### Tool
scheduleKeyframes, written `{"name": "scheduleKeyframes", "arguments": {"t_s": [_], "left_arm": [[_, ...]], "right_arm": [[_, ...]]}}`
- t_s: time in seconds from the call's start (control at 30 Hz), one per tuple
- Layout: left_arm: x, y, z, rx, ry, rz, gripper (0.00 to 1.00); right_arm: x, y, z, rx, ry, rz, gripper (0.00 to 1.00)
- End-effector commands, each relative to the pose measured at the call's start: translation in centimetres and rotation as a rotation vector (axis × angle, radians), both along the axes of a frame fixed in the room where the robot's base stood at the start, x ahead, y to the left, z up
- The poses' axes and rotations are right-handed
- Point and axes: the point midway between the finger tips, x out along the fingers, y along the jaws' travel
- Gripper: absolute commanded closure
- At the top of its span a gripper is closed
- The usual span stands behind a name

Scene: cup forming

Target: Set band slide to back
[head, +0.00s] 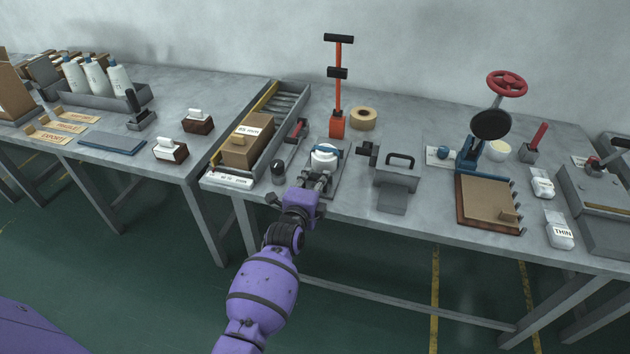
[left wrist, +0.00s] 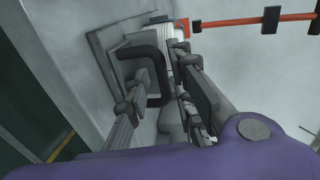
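A small grey fixture (head: 330,183) with a white round part (head: 324,152) and a blue band (head: 335,150) stands near the table's front edge in the head view. My left gripper (head: 317,181) is at the front of this fixture and hides part of it. In the left wrist view, a black bent handle (left wrist: 157,62) stands by a grey plate (left wrist: 108,45) and a white ribbed part (left wrist: 160,34). The left gripper (left wrist: 172,92) has its fingers apart, with the handle between them; contact cannot be told. No part is labelled as the band slide. My right gripper is out of view.
An orange upright tool (head: 338,125) and a tape roll (head: 363,118) stand behind the fixture. A grey block with a black handle (head: 397,178) is close on the right. A tray with a cardboard box (head: 247,148) and a dark cylinder (head: 278,171) are on the left.

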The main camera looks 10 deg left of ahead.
Motion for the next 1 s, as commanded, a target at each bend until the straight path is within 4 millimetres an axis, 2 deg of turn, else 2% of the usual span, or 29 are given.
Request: {"name": "scheduleKeyframes", "arguments": {"t_s": [0.3,0.43,0.57,0.8,1.0], "left_arm": [[0.0,0.0,0.2,0.001,-0.003,0.0,0.72],[-0.9,0.0,0.3,0.003,-0.004,-0.001,0.72],[-3.2,0.2,0.7,0.003,-0.002,0.0,0.72],[-8.3,0.4,1.7,0.002,-0.002,0.001,0.72],[-11.0,0.4,2.3,0.001,-0.002,0.0,0.72]], "right_arm": [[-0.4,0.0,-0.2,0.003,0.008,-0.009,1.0],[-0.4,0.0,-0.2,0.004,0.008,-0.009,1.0],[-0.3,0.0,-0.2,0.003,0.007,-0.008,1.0],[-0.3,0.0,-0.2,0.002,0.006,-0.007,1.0],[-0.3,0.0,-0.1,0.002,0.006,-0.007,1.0]]}}
